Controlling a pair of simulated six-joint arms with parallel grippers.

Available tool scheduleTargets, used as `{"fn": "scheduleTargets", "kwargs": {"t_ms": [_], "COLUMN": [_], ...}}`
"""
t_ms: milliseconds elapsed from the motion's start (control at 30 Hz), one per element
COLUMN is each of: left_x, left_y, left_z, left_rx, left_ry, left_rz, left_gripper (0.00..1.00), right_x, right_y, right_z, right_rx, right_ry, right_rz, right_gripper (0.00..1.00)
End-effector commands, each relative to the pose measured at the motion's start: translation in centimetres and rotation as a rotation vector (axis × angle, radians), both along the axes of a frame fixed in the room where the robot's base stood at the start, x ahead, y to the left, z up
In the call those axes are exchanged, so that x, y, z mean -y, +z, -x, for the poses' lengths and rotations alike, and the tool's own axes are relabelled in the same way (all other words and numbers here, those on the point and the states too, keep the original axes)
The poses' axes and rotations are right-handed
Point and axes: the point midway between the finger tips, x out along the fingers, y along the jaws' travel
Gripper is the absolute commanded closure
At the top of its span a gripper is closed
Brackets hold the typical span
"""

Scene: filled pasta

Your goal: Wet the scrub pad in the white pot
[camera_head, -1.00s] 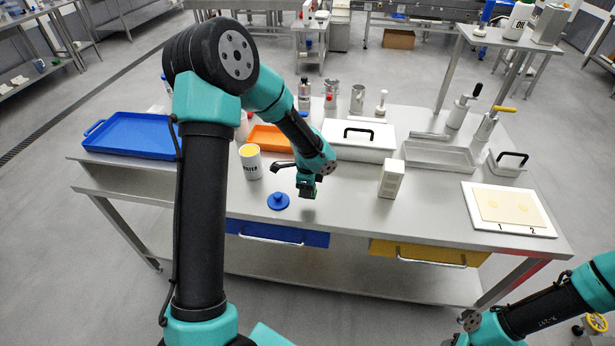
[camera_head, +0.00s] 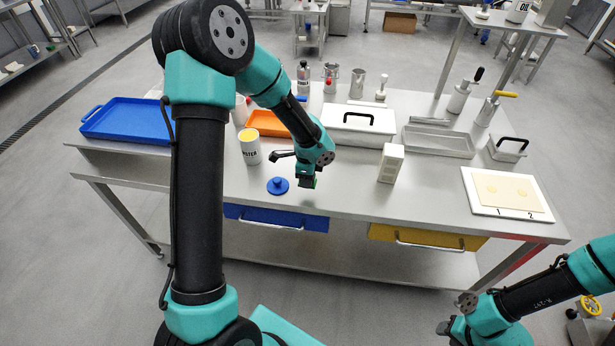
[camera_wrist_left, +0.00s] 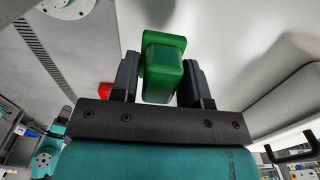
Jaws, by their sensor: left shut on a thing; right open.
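The white pot (camera_head: 250,149) stands upright on the steel table, with a yellow top surface and dark lettering that I can only partly read. Its likely lid, a blue disc with a knob (camera_head: 278,186), lies on the table in front of it. My left gripper (camera_head: 308,183) is to the right of the pot and blue disc, apart from both. In the left wrist view its jaws are shut on a green block (camera_wrist_left: 162,70), which seems to be the scrub pad; in the head view it is mostly hidden. My right gripper (camera_head: 446,328) is open at the lower right, clear of the table.
An orange tray (camera_head: 268,124) is behind the pot and a blue tray (camera_head: 125,135) is at the left. A white box (camera_head: 391,163) stands right of my left gripper. A white lidded container (camera_head: 345,138) is behind. The front middle of the table is clear.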

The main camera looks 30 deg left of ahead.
Motion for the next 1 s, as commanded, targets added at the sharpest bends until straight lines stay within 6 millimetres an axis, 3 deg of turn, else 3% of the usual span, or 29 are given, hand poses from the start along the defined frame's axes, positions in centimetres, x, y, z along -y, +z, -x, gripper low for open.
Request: {"fn": "scheduleTargets", "kwargs": {"t_ms": [167, 267, 633, 800, 1000], "left_x": [-1.1, -2.8, -14.5, -20.1, -24.6], "left_y": [0.4, 1.1, 6.6, 9.8, 12.9], "left_z": [-0.5, -1.4, -4.5, -4.7, -4.2], "left_rx": [0.001, 0.004, 0.006, 0.004, 0.003], "left_ry": [0.034, 0.085, 0.436, 0.606, 0.745], "left_rz": [0.000, -0.001, 0.000, 0.001, 0.000], "left_gripper": [0.77, 0.77, 0.77, 0.77, 0.77], "right_x": [0.0, 0.0, 0.0, 0.0, 0.0], "right_y": [0.0, 0.0, 0.0, 0.0, 0.0], "right_z": [0.0, 0.0, 0.0, 0.0, 0.0], "right_rx": [0.000, 0.000, 0.000, 0.000, 0.000], "right_ry": [0.000, 0.000, 0.000, 0.000, 0.000], "right_rz": [0.000, 0.000, 0.000, 0.000, 0.000], "right_gripper": [0.57, 0.57, 0.57, 0.57, 0.57]}}
